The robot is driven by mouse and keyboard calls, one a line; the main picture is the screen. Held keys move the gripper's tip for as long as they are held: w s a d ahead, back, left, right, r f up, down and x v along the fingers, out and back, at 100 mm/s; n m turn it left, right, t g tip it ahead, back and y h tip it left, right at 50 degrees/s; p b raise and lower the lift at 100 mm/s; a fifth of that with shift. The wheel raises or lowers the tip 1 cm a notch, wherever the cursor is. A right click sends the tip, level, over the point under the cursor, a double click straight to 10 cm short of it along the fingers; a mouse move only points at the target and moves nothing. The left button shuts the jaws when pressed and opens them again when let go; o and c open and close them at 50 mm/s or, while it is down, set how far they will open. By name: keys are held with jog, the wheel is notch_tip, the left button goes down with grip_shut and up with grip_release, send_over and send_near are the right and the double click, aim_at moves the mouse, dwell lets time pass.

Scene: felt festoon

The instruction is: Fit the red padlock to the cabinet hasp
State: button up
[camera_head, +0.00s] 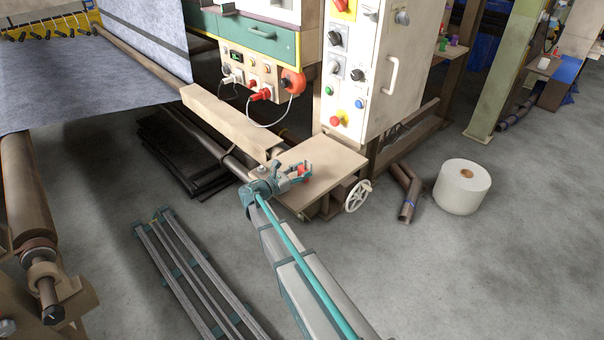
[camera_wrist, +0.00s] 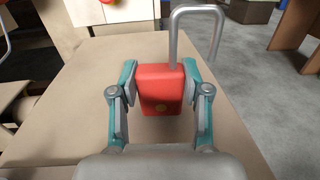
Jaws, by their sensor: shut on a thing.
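The red padlock (camera_wrist: 161,90) is between the two fingers of my gripper (camera_wrist: 160,103) in the wrist view. The fingers are shut on the sides of its body. Its grey shackle (camera_wrist: 197,12) stands up, swung to the right, with its free leg outside the body, so it is open. In the head view the padlock (camera_head: 304,170) shows small in my gripper (camera_head: 299,172) over the beige platform. The cream cabinet (camera_head: 378,100) stands behind it. A grey fitting (camera_head: 402,17) on its side face may be the hasp; it is too small to tell.
The platform (camera_head: 338,162) has a white handwheel (camera_head: 357,196) at its front. A beige beam (camera_head: 232,122) lies to the left. A brown pipe (camera_head: 409,190) and a white roll (camera_head: 462,187) are on the floor at right.

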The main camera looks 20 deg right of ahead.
jog(key=shift+r, duration=0.4)
jog(key=s+a+r+b, duration=0.3)
jog(key=s+a+r, duration=0.5)
jog(key=a+r, duration=0.3)
jog(key=shift+a+r+b, duration=0.2)
jog(key=shift+r+b, duration=0.15)
jog(key=shift+b, duration=0.05)
